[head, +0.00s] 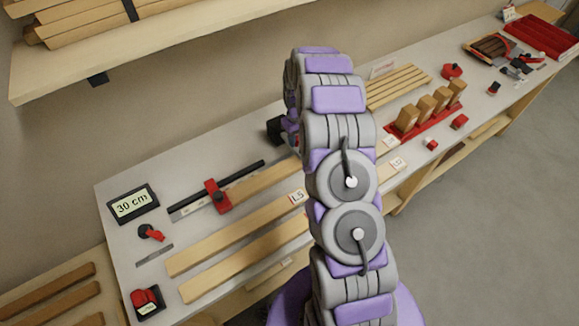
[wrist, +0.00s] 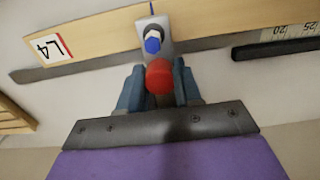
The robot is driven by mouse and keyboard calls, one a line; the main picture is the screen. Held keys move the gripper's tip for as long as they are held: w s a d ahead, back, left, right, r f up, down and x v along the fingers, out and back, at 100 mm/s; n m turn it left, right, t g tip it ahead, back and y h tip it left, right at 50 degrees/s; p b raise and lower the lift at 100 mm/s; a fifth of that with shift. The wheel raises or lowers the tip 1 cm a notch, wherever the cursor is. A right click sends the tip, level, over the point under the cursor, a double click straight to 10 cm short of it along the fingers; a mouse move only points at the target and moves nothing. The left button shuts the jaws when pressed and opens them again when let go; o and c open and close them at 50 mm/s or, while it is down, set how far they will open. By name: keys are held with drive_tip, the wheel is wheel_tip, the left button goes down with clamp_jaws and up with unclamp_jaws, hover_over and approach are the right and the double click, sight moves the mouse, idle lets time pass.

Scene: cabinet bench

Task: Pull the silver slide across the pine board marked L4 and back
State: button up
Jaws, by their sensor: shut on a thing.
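In the wrist view, my gripper (wrist: 157,80) is shut on a red knob (wrist: 159,76), one finger on each side of it. The knob is at the near end of the silver slide (wrist: 166,28), which carries a blue-tipped bolt (wrist: 152,42). The slide lies over the edge of the pine board (wrist: 105,36). A white label (wrist: 48,48) reading L4, with a red edge, is on the board left of the slide. A short dark blue line (wrist: 152,8) shows on the board beyond the slide.
A grey strip (wrist: 85,67) runs along the board's edge. In the head view, a black rail with a red stop (head: 217,196), a 30 cm display (head: 132,204) and a board labelled L5 (head: 235,235) lie left of my arm. Upright wooden blocks (head: 425,108) stand right.

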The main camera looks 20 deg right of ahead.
drive_tip(key=shift+w+a, duration=0.2)
drive_tip(key=shift+w, duration=0.85)
drive_tip(key=shift+w+a, duration=0.2)
drive_tip(key=shift+w, duration=0.8)
drive_tip(key=o, duration=0.9)
drive_tip(key=shift+r+p, duration=0.75)
drive_tip(key=shift+r, duration=3.75)
